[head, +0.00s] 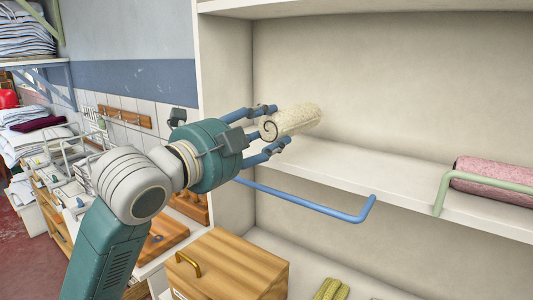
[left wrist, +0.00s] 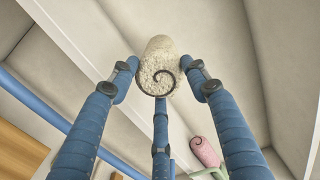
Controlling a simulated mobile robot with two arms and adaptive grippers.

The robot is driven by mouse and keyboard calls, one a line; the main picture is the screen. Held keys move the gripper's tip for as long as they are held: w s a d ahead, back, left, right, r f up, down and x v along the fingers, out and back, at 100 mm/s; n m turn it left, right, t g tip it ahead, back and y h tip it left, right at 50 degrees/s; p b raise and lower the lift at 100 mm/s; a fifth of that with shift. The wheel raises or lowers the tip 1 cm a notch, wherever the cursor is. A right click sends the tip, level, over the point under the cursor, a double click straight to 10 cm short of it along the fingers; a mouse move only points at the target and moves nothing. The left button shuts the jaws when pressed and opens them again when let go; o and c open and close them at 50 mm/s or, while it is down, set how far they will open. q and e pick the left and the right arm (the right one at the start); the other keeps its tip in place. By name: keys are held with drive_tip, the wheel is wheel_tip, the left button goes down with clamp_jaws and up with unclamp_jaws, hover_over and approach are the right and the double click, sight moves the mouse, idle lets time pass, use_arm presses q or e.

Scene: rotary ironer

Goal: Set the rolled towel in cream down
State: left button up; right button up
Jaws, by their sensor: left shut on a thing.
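The rolled towel in cream (head: 291,121) is held by my left gripper (head: 268,128), whose blue fingers close around its near end. The towel lies roughly level, pointing into the shelf unit, above the middle shelf (head: 330,163). I cannot tell whether it touches the shelf. In the left wrist view the towel (left wrist: 158,62) shows its spiral end between the gripper's three fingers (left wrist: 158,88). My right gripper is in neither view.
A blue rail (head: 310,205) runs along the shelf's front left. A pink rolled towel (head: 495,178) lies on the right behind a green rail (head: 440,192). A wooden box (head: 235,262) and a yellow-green roll (head: 332,290) stand below. The shelf between the towels is clear.

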use_arm(q)
drive_tip(key=shift+f, duration=2.4)
drive_tip(key=shift+f, duration=0.1)
drive_tip(key=o, duration=1.2)
